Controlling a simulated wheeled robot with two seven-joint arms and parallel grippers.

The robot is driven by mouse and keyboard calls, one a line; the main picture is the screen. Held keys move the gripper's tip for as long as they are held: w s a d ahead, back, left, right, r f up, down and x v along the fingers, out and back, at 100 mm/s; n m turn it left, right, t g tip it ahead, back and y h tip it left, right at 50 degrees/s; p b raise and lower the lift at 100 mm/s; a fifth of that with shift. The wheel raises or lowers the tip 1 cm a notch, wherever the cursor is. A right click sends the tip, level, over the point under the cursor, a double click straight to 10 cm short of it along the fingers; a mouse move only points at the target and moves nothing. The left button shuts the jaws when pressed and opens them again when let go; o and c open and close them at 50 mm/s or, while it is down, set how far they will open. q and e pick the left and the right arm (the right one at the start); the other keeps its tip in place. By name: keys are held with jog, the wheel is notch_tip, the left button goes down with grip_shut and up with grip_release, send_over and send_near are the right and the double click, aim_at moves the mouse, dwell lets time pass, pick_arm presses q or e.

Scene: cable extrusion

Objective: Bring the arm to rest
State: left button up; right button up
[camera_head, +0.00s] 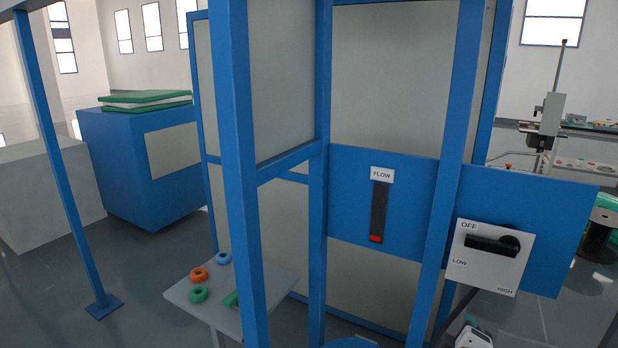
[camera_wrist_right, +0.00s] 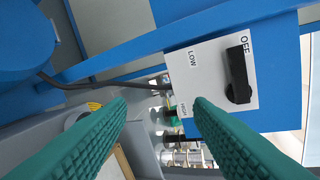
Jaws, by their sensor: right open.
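The control plate (camera_head: 482,273) is white with OFF, LOW and HIGH labels and carries a black rotary handle (camera_head: 490,244). The handle points left, on the OFF side. It also shows in the right wrist view (camera_wrist_right: 237,75), near OFF. A flow gauge (camera_head: 380,212) on the blue panel shows red only at its bottom. My right gripper (camera_wrist_right: 160,102) is open and empty, its green ridged fingers wide apart. The plate lies beyond it, apart from the fingers. My left gripper is not in view.
Blue frame posts (camera_head: 447,190) stand close in front of the panel (camera_head: 405,200). A small grey table (camera_head: 275,283) holds an orange, a blue and a green ring. A blue cabinet (camera_head: 125,185) stands at the left. Open floor (camera_head: 50,290) shows at lower left.

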jog(key=s+a+f+m+g+y, duration=0.25)
jog(key=s+a+f, duration=0.2)
jog(key=s, duration=0.55)
jog(key=s+a+f+m+g+y, duration=0.25)
jog(key=s+f+g, duration=0.2)
jog(key=s, duration=0.45)
jog(key=s+a+f+m+g+y, duration=0.2)
jog(key=s+a+f, duration=0.3)
jog(key=s, duration=0.5)
notch_tip(320, 180, down, 27)
jog(key=g, duration=0.1)
jog(key=s+d+f, duration=0.1)
jog(key=s+f, duration=0.7)
jog(key=s+d+f+g, duration=0.1)
jog(key=s+d+f, duration=0.1)
jog(key=s+f, duration=0.5)
jog(key=shift+s+d+f+n+g, duration=0.3)
jog(key=shift+s+f, duration=0.05)
jog(key=shift+s, duration=0.5)
